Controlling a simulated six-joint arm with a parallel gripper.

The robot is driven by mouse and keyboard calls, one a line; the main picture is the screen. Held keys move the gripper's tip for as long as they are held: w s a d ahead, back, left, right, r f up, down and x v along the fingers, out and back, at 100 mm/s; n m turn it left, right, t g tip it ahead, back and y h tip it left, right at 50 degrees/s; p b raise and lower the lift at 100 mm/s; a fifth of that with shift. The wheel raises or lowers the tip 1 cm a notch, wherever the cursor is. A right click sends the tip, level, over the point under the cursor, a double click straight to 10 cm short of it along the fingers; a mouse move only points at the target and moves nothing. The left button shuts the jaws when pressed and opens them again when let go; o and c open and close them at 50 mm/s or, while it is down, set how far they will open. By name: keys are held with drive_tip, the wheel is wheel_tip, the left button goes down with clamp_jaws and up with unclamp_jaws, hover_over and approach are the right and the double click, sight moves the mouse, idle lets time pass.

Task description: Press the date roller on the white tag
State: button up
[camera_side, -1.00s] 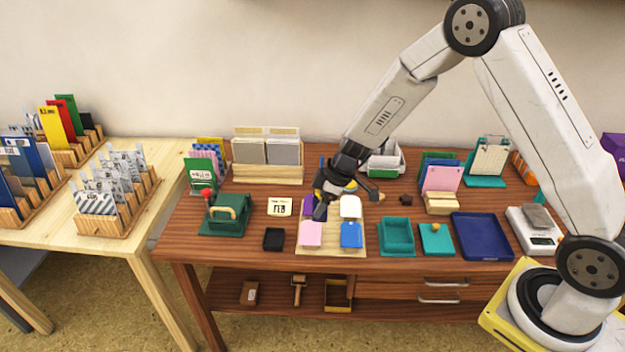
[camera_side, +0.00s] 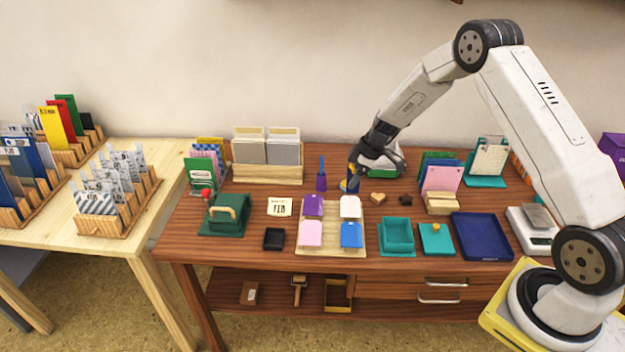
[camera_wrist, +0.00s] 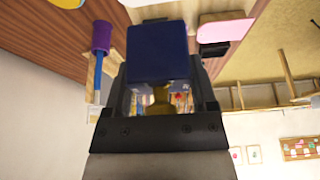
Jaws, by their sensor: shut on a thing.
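The white tag (camera_side: 350,206) lies on a pale board (camera_side: 331,246), at its back right. My gripper (camera_side: 355,172) is above the table behind the white tag and apart from it. In the wrist view, my gripper is shut on a dark blue block (camera_wrist: 158,53) with a brass-coloured stem (camera_wrist: 160,97). I cannot tell from its shape whether this block is the date roller. The block hides much of what lies beyond the fingers. In the side view, a small part of it shows dark blue below the fingers.
Purple (camera_side: 313,204), pink (camera_side: 311,234) and blue (camera_side: 351,235) tags share the board. An upright purple tool (camera_side: 321,182) stands left of my gripper. A wooden heart (camera_side: 378,198) and a dark brown piece (camera_side: 405,200) lie to its right.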

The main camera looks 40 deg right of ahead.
drive_tip(key=shift+f, duration=0.1)
drive_tip(key=shift+f, duration=2.75)
drive_tip(key=shift+f, duration=0.6)
drive_tip(key=shift+r, duration=0.1)
drive_tip(key=shift+r, duration=3.45)
